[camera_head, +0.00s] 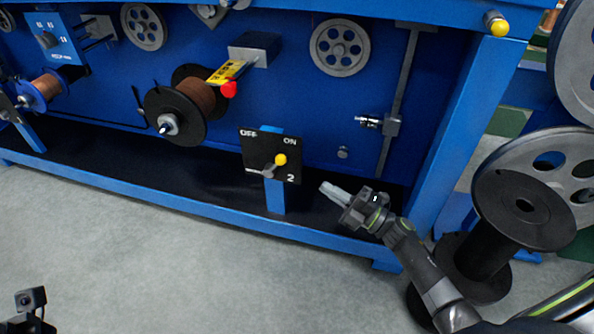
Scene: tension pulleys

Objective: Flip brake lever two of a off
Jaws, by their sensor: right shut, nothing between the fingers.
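The brake lever plate marked 2 (255,147) is black with white OFF at its upper left and ON at its upper right. It stands on a blue post at the front of the machine. Its lever has a yellow knob (281,159) and leans up to the right, toward the ON side. My right gripper (334,192) is shut and empty, to the right of the plate and a little lower, pointing left toward it. In the picture it is apart from the knob. My left gripper's fingers do not show.
A spool of copper wire (190,105) with black flanges sits left of the plate. A grey pulley (340,47) is above right. A blue frame post (445,150) and a large black spool (525,210) stand right of my gripper. The grey floor (200,260) in front is clear.

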